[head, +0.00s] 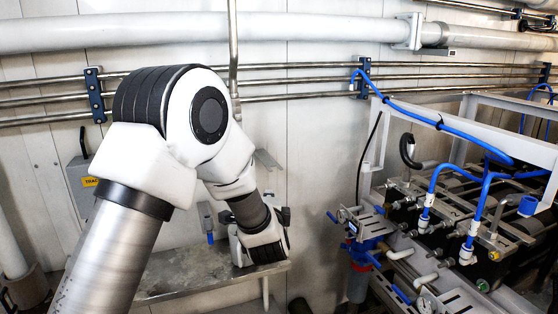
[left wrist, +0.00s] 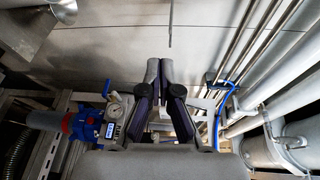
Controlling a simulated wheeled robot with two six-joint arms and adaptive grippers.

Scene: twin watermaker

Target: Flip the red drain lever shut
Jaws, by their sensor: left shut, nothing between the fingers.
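My left arm comes in from the left in the head view and bends down over a metal shelf. My left gripper (head: 266,244) is at its end, and its fingertips are hard to make out there. In the left wrist view the fingers (left wrist: 160,66) are together and hold nothing. A blue valve and filter unit (head: 362,250) is to the right of the gripper in the head view, with a small red part on it. It also shows at left in the left wrist view (left wrist: 88,125), with a red ring. I cannot pick out a red lever clearly. My right gripper is not in view.
The metal shelf (head: 160,277) is below my arm. A white frame (head: 480,105) with blue hoses and valves (head: 440,215) fills the right. Pipes (head: 300,30) run along the wall behind. A pressure gauge (left wrist: 113,111) is beside the blue unit.

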